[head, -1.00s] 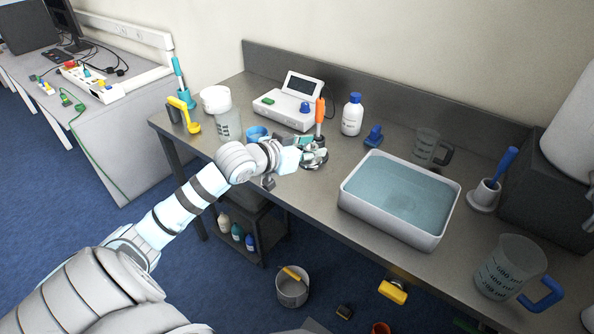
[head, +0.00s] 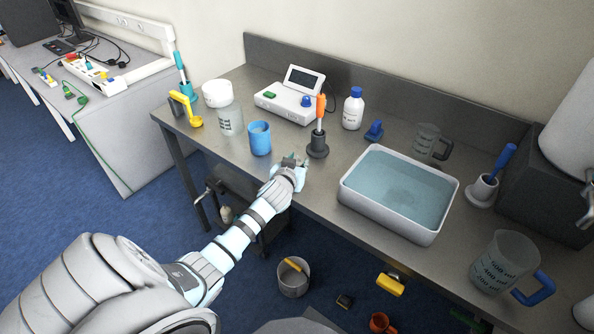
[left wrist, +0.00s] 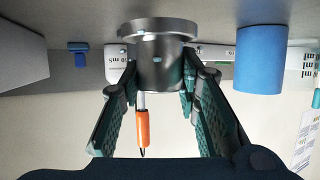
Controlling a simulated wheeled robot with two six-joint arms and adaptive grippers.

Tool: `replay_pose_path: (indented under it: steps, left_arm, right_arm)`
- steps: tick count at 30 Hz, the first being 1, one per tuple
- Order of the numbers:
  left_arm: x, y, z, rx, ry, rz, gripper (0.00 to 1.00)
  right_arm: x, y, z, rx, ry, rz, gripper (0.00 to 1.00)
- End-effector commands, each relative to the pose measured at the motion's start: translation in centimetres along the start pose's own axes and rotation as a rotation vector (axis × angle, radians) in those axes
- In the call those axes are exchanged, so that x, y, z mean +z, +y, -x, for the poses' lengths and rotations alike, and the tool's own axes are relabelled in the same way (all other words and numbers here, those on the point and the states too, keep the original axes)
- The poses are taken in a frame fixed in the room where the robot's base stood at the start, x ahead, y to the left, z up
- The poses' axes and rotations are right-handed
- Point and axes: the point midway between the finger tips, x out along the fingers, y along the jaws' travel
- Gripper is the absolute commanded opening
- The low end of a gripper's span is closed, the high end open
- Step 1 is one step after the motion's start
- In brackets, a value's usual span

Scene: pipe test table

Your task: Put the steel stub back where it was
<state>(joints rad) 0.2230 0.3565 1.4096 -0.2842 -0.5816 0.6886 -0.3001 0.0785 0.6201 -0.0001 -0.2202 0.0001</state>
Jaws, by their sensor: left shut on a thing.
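A shiny steel stub (left wrist: 165,72) with a round flange at its picture-top end sits between the two teal fingers of my left gripper (left wrist: 160,62), which is shut on it. In the head view the left gripper (head: 295,163) is over the near part of the table, in front of the dark holder (head: 317,146) with the orange-handled tool (head: 320,107). The stub is hard to make out there. In the left wrist view the orange handle (left wrist: 142,127) shows past the stub, and the holder is hidden. My right gripper is not in view.
A blue cup (head: 260,138) stands left of the gripper. A white tray of water (head: 430,232) is to the right. A meter (head: 288,102), a white bottle (head: 353,110) and a blue part (head: 374,131) stand behind. Bare steel worktop (head: 335,172) lies between holder and tray.

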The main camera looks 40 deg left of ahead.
Motion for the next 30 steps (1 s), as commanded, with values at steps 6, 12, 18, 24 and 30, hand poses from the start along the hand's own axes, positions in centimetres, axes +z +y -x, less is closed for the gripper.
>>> replay_pose_path:
  steps: [6,12,18,24,30]
  left_arm:
    - [2.1,0.1,-0.9,0.002,0.002,0.001,0.00]
    - [2.2,0.0,-0.9,0.001,0.001,0.000,0.00]
    - [2.2,0.0,-0.9,0.001,0.000,0.000,0.50]
    - [2.2,0.0,-0.9,0.001,0.000,0.000,0.50]
    - [2.0,0.0,-0.1,0.000,-0.001,-0.001,0.50]
  right_arm:
    - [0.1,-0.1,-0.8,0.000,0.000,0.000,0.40]
    - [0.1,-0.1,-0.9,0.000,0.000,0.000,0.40]
    - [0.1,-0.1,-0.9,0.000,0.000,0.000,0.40]
    - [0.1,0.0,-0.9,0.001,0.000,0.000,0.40]
    - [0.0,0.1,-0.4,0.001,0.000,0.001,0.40]
